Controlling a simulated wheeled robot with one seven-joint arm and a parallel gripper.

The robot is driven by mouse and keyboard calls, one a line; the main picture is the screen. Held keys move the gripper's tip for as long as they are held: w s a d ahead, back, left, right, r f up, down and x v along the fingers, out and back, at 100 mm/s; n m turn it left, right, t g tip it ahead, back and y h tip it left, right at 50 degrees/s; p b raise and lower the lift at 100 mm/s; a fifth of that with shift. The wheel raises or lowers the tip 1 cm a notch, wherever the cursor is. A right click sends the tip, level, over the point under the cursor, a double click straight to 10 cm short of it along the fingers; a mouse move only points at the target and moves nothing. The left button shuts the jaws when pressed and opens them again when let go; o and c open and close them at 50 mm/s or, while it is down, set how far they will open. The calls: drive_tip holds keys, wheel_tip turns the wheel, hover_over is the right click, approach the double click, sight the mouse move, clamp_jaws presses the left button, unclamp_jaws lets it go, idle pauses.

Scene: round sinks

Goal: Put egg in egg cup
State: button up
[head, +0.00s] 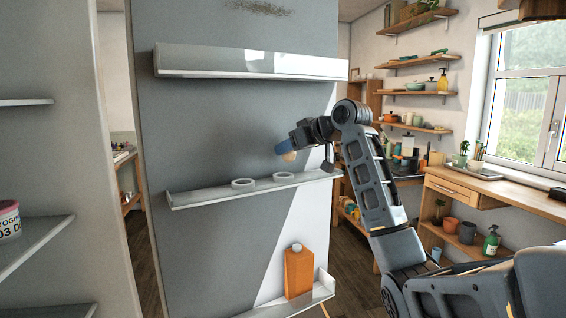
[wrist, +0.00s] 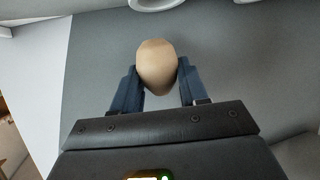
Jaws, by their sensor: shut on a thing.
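A tan egg (wrist: 156,66) is held between the two blue fingers of my gripper (wrist: 157,84) in the wrist view, its rounded end sticking out past the fingertips. In the head view, the egg (head: 289,157) shows small and pale below my blue fingers (head: 283,147). My gripper is shut on it, in the air above the middle wall shelf (head: 225,196). Two low white rings stand on that shelf, a left ring (head: 243,184) and a right ring (head: 284,176); I cannot tell for sure which is the egg cup. A white ring's edge (wrist: 155,4) shows at the wrist view's top.
A white upper shelf (head: 240,64) juts out above my gripper. An orange carton (head: 298,271) stands on a lower shelf (head: 290,302). A pink-labelled tub (head: 8,220) sits on a side shelf at the left. The middle shelf is bare left of the rings.

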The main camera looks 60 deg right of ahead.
drive_tip(key=shift+w+a+f, duration=0.35)
drive_tip(key=shift+w+f, duration=0.1)
drive_tip(key=shift+w, duration=0.3)
drive_tip(key=shift+w+f, duration=0.1)
drive_tip(key=shift+f, duration=0.1)
drive_tip(key=shift+f+p, duration=0.55)
drive_tip(key=shift+f, duration=1.35)
drive_tip(key=o, duration=0.7)
drive_tip(key=shift+r, duration=0.1)
drive_tip(key=b+v, duration=0.2)
drive_tip(key=v, duration=1)
